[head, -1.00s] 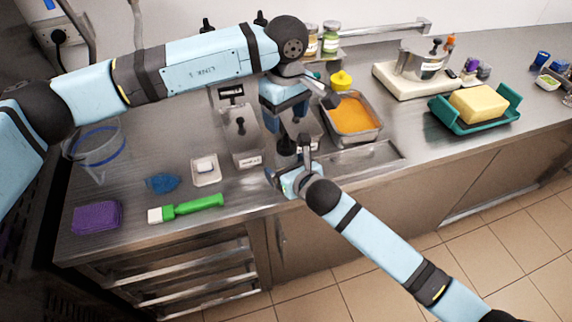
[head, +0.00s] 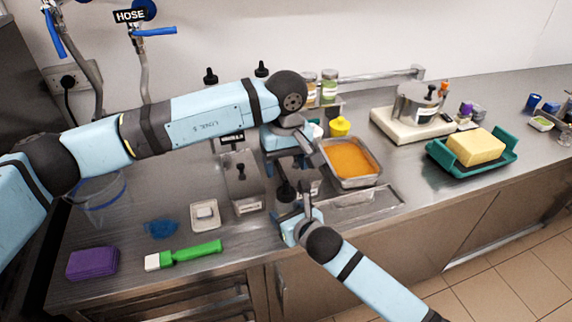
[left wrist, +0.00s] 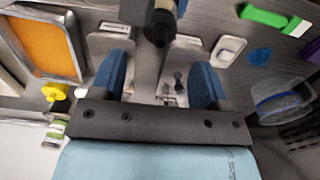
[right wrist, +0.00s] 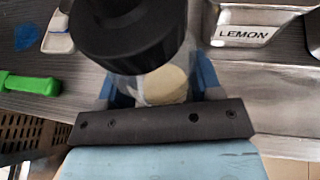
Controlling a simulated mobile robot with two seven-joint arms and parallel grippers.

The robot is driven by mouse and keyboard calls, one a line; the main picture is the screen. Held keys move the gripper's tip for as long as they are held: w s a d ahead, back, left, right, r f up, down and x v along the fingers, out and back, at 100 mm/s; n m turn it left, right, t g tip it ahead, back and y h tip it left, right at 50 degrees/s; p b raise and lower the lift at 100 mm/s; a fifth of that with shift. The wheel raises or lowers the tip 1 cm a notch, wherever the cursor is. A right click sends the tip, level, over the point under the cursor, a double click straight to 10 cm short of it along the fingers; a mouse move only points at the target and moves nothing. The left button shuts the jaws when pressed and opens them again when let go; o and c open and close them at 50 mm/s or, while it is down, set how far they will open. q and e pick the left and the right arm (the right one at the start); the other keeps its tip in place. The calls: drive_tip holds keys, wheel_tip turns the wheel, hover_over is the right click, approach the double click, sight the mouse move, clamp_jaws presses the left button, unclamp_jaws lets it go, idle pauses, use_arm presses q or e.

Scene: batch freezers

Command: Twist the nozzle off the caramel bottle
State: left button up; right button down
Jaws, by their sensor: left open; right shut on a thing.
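The caramel bottle (right wrist: 165,85) is a clear squeeze bottle with pale contents, under a wide black cap or nozzle (right wrist: 125,32) in the right wrist view. I cannot read a label on it. My right gripper (head: 297,212) is shut on the bottle at the counter's front; its blue fingers stand on either side in the right wrist view. The black top (head: 286,190) shows in the head view and, blurred, in the left wrist view (left wrist: 158,25). My left gripper (head: 292,158) is open and empty above and behind the bottle. Its fingers are apart from the top.
A metal tub marked LEMON (right wrist: 250,22) stands close to the bottle. A tray of orange mix (head: 350,158) and a yellow bottle (head: 340,126) are behind at right. A green-handled brush (head: 190,252), purple sponge (head: 92,263) and white dish (head: 205,214) lie left.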

sight(286, 182)
use_arm(q)
wheel_tip(286, 182, down, 8)
drive_tip(key=shift+r, duration=0.2)
drive_tip(key=c, duration=0.9)
drive_tip(key=n, duration=0.5)
drive_tip(key=shift+n, duration=0.3)
drive_tip(key=shift+c, duration=0.2)
drive_tip(key=n, duration=0.4)
drive_tip(key=shift+n, duration=0.3)
drive_tip(key=o, duration=1)
